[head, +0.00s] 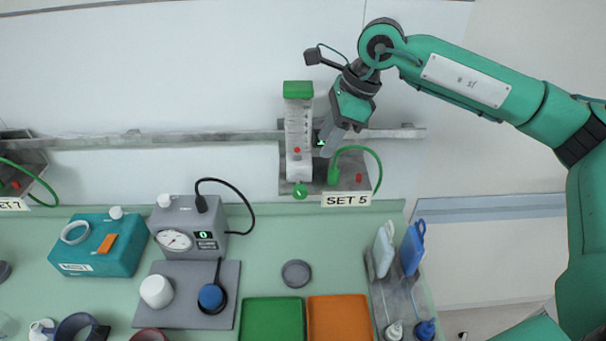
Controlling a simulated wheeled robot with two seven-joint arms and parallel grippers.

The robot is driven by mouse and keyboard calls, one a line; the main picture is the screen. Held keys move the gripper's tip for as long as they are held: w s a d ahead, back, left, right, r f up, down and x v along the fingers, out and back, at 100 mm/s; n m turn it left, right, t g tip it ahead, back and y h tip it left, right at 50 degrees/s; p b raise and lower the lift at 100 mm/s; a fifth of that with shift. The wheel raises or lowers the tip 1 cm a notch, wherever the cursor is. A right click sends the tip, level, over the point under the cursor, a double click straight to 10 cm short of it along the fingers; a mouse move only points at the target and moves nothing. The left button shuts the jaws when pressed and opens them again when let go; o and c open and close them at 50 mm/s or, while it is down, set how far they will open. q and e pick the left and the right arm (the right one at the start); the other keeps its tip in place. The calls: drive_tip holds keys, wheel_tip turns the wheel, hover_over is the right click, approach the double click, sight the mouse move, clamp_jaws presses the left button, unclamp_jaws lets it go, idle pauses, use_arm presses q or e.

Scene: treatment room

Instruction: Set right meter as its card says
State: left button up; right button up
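The right meter (299,132) is an upright clear tube with a green cap, mounted on a grey wall plate. Its red ball (297,150) sits in the lower part of the tube; the scale figures are too small to read surely. A green knob (300,192) is at its foot. The card (346,200) below reads "SET 5". My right gripper (325,149) reaches down just right of the tube, above and apart from the knob. Its fingers are seen edge-on, so their opening is unclear. My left gripper is out of view.
A green hose (362,150) loops right of the gripper. A second plate (22,160) with a card stands at the left edge. The counter below holds a grey gauge box (190,228), a teal box (97,246), green (272,322) and orange (340,320) trays, and a bottle rack (404,290).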

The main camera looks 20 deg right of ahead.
sight(301, 186)
drive_tip(key=p+x, duration=0.1)
drive_tip(key=x, duration=0.3)
drive_tip(key=p+x, duration=0.2)
drive_tip(key=x, duration=0.2)
drive_tip(key=p+x, duration=0.2)
drive_tip(key=x, duration=0.3)
drive_tip(key=shift+s+a, duration=0.2)
drive_tip(key=shift+s, duration=0.2)
drive_tip(key=shift+c, duration=0.4)
drive_tip(key=c, duration=0.8)
